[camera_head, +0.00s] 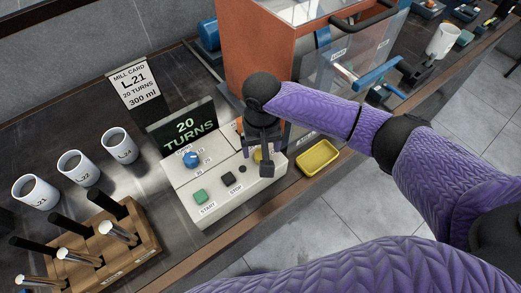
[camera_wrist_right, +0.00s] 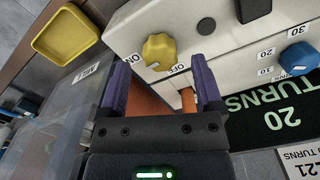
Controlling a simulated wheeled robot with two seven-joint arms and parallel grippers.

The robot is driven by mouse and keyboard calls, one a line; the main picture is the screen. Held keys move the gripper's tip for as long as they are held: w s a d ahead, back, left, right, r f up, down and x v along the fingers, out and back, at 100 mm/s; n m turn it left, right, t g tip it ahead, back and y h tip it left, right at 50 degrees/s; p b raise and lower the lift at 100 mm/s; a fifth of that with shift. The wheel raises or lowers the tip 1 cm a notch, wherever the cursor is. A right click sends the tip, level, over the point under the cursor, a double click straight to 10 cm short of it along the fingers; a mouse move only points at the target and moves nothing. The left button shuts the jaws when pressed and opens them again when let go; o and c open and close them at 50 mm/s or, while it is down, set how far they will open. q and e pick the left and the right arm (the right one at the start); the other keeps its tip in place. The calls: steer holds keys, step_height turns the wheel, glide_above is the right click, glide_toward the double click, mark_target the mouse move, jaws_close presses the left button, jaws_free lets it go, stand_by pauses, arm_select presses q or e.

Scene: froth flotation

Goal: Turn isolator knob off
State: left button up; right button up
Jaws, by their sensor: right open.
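The isolator knob (camera_wrist_right: 159,51) is a yellow lobed knob on the pale control box (camera_head: 225,190). In the wrist view, ON and OFF labels sit beside it. In the head view only a sliver of yellow shows behind my right gripper (camera_head: 266,163). In the wrist view my right gripper (camera_wrist_right: 161,78) is open and empty. Its two purple-padded fingers point toward the panel, one on each side of the knob's line, and the knob appears beyond the fingertips, apart from them. Which label the knob points to I cannot tell. My left gripper is not in view.
The box also carries a blue dial (camera_head: 191,159), a green START button (camera_head: 200,196), a black STOP button (camera_head: 228,178) and a display reading 20 TURNS (camera_head: 183,130). A yellow tray (camera_head: 318,158) lies right of it. An orange machine (camera_head: 258,50) stands behind. Mugs and a wooden rack (camera_head: 88,243) are left.

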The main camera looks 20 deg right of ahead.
steer(key=shift+f, duration=0.95)
jaws_close()
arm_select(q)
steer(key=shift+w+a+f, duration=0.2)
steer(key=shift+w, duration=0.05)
